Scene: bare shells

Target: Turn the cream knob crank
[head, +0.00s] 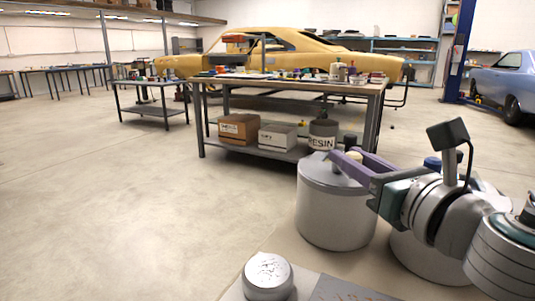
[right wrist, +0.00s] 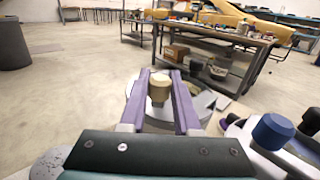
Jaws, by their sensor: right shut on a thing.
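The cream knob (head: 355,156) stands on the crank on top of a grey cylinder (head: 333,215). In the right wrist view the cream knob (right wrist: 159,88) sits between the two purple fingers near their tips. My right gripper (head: 346,160) is shut on the knob, reaching in from the right above the cylinder; its fingers also show in the right wrist view (right wrist: 160,78). The fingers hide much of the crank in both views. My left gripper is in neither view.
A second grey cylinder (head: 415,262) stands close on the right, with a blue knob (head: 432,163) partly behind my arm. A round silver cap (head: 268,272) is at the bottom. A workbench (head: 290,84) stands beyond; the floor on the left is open.

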